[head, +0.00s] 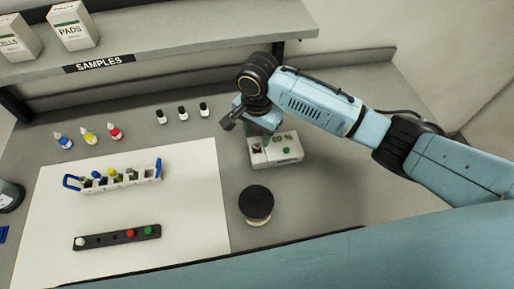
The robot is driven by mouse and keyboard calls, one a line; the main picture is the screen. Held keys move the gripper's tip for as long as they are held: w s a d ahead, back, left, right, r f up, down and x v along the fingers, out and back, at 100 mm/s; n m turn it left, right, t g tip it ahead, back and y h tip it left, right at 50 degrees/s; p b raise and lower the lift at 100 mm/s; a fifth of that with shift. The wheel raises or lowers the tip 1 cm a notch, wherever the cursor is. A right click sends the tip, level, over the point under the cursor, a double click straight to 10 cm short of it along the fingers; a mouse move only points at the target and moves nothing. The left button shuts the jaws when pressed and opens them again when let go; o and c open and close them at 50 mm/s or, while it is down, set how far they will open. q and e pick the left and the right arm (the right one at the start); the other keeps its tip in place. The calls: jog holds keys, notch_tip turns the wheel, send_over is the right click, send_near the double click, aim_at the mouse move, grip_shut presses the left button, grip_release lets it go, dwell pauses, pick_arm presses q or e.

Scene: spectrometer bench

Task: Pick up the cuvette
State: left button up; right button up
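I cannot make out a cuvette for certain. A white rack with blue end handles (140,177) stands on the white mat (195,215) and holds several small items, one with a yellow top. They are too small to identify. The pale spectrometer (288,156), with a green reading on its top, sits on the bench right of the mat. My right gripper (229,121) is above the bench at the spectrometer's back left, apart from the rack. Its fingers are dark and small, and their opening is unclear. My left gripper is out of view.
A black strip with white, red and green knobs (105,241) lies on the mat's front. A black-lidded round jar (256,203) stands right of the mat. Dropper bottles (89,137) and small black-capped vials (183,113) stand behind. A shelf (190,35) overhangs the back.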

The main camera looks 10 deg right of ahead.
aim_at(257, 142)
jog(key=f, duration=0.4)
jog(key=shift+w+f, duration=0.2)
jog(key=shift+f, duration=0.05)
jog(key=c, duration=0.9)
